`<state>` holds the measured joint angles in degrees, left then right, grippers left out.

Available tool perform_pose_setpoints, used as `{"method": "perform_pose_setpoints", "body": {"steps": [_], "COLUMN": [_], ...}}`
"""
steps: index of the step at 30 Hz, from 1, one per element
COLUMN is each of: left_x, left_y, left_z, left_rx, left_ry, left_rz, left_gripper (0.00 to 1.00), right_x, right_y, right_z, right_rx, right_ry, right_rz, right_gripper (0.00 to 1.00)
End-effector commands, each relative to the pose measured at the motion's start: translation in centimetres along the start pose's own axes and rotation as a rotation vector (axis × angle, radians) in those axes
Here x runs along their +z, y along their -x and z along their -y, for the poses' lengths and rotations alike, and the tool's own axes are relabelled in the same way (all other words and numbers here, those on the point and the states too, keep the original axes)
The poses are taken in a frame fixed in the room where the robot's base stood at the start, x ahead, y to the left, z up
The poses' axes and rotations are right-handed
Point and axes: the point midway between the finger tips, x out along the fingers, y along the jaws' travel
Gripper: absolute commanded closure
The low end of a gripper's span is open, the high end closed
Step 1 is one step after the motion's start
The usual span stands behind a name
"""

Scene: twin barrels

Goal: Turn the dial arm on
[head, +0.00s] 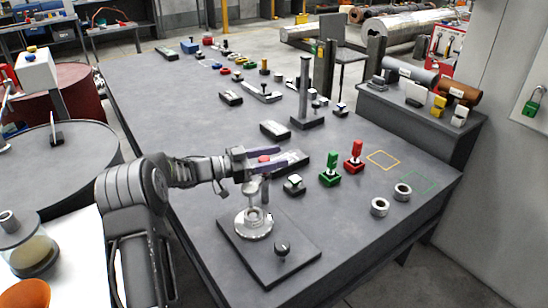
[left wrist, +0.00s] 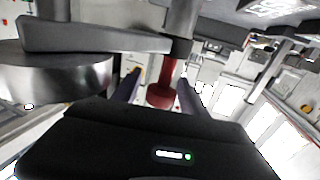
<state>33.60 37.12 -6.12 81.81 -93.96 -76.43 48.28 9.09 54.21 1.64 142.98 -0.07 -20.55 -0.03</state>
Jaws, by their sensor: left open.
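The dial (head: 254,222) is a round pale metal disc on a dark plate near the table's front. Above it stands a short post with a dark arm (left wrist: 95,36), seen large in the left wrist view beside the metal disc (left wrist: 55,78). A red knob (head: 264,159) hangs at the arm's end in the left wrist view (left wrist: 162,92). My left gripper (head: 266,161) is open, its purple fingers on either side of the red knob; I cannot tell whether they touch it. It also shows in the left wrist view (left wrist: 158,90). My right gripper is not in view.
A small black knob (head: 282,248) sits on the same plate. A black-and-white switch (head: 294,184), a green switch (head: 330,170) and a red switch (head: 354,157) stand to the right. Two metal rings (head: 391,199) lie near the right edge. A tall post (head: 304,90) stands farther back.

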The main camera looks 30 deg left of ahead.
Motion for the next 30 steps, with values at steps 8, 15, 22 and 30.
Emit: {"method": "perform_pose_setpoints", "body": {"steps": [8, 15, 22, 30], "left_x": [0.1, 0.2, 0.1, 0.0], "left_y": [1.9, 6.0, 7.7, 7.8], "left_z": [0.1, 0.1, 0.0, 0.0], "left_rx": [-0.003, -0.005, -0.001, 0.000], "left_ry": [0.001, 0.002, 0.000, 0.000], "left_rz": [0.001, -0.001, -0.001, 0.000], "left_gripper": [0.49, 0.49, 0.49, 0.49], "right_x": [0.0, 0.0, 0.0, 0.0], "right_y": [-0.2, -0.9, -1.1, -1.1], "right_z": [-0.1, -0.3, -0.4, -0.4], "right_rx": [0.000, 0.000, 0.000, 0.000], "right_ry": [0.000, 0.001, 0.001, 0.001], "right_rz": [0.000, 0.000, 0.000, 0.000], "right_gripper": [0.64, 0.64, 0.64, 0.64]}}
